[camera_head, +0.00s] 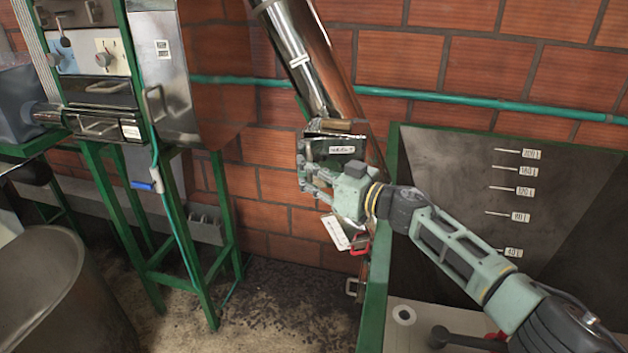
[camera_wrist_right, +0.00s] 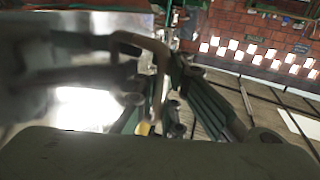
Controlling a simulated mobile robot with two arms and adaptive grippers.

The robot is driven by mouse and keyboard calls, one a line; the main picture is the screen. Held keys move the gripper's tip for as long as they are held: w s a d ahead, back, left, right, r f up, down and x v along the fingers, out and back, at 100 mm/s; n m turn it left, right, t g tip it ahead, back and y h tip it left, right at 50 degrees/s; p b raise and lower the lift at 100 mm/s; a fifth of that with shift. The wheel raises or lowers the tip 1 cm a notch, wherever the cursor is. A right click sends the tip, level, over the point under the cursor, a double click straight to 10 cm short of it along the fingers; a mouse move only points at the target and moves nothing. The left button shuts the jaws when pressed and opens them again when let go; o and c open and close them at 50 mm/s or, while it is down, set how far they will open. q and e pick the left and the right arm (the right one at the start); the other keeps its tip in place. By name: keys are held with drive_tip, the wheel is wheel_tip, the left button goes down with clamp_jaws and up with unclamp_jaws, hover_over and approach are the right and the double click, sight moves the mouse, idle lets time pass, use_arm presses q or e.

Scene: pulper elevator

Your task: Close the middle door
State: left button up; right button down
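A shiny metal elevator tube (camera_head: 305,55) comes down in front of the brick wall. At its lower end is a dark, labelled metal flap (camera_head: 335,148), which I take to be the door; how far it stands open is unclear. My right gripper (camera_head: 309,176) is just below and in front of this flap, its fingers spread apart. In the right wrist view, a tan bent handle (camera_wrist_right: 158,60) shows between the fingers of the right gripper (camera_wrist_right: 160,95). Whether they touch it cannot be told. My left gripper is not in view.
A green-framed tank (camera_head: 440,170) with volume marks stands at the right, under my right arm. At the left are a machine on a green stand (camera_head: 205,270) and a large grey drum (camera_head: 60,290). A red-handled part (camera_head: 360,246) hangs below the gripper. Some floor (camera_head: 280,310) is clear.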

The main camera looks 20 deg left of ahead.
drive_tip(key=w+m+t+h+p, duration=0.1)
drive_tip(key=w+t, duration=0.1)
drive_tip(key=w+a+m+t+h+p, duration=0.1)
drive_tip(key=w+m+t, duration=0.1)
drive_tip(key=shift+t+p, duration=0.3)
drive_tip(key=shift+p, duration=0.05)
drive_tip(key=c, duration=2.1)
unclamp_jaws()
drive_tip(key=shift+d, duration=0.35)
drive_tip(key=shift+s, duration=0.15)
drive_tip(key=shift+a, duration=0.25)
